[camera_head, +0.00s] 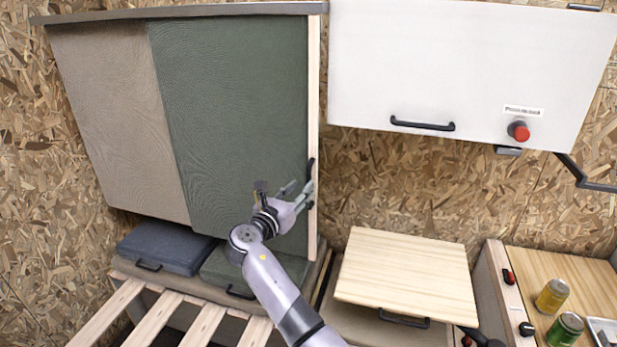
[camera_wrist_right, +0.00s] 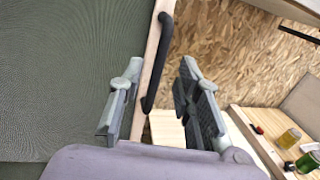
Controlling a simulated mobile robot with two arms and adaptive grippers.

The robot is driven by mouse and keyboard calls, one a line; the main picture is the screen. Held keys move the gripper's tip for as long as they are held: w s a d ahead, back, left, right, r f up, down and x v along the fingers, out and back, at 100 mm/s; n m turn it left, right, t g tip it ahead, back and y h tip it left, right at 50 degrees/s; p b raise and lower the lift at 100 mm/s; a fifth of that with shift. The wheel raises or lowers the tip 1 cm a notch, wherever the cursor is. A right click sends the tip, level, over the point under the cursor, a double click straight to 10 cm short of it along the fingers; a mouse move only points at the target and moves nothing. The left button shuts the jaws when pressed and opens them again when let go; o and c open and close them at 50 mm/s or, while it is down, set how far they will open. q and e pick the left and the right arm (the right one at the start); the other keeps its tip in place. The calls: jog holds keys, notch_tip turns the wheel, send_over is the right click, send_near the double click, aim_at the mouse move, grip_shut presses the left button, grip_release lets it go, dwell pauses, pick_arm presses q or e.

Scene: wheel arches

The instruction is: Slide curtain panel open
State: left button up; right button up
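The curtain panel is a dark green fabric panel (camera_head: 235,125) hanging under a grey top rail (camera_head: 185,12). A pale wooden strip (camera_head: 313,120) runs down its right edge and carries a black handle (camera_head: 310,168). A beige panel (camera_head: 120,115) hangs to its left. My right gripper (camera_head: 301,190) is at the strip, by the lower end of the handle. In the right wrist view its fingers are spread, one on each side of the strip and handle (camera_wrist_right: 158,62), with gaps visible. Whether a finger touches the strip is unclear. My left gripper is not in view.
A white cabinet (camera_head: 460,70) with a black handle and red knob hangs to the right. Below are a wooden board (camera_head: 408,275), dark cushioned lids (camera_head: 165,247) and slats (camera_head: 150,315). A yellow can (camera_head: 552,296) and a green can (camera_head: 565,329) stand far right.

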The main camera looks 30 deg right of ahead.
aim_at(308, 181)
jog(key=x, duration=0.5)
jog(key=shift+w+d+p, duration=0.2)
jog(key=shift+d+p, duration=0.1)
jog(key=shift+c, duration=0.2)
grip_shut()
dwell(0.4)
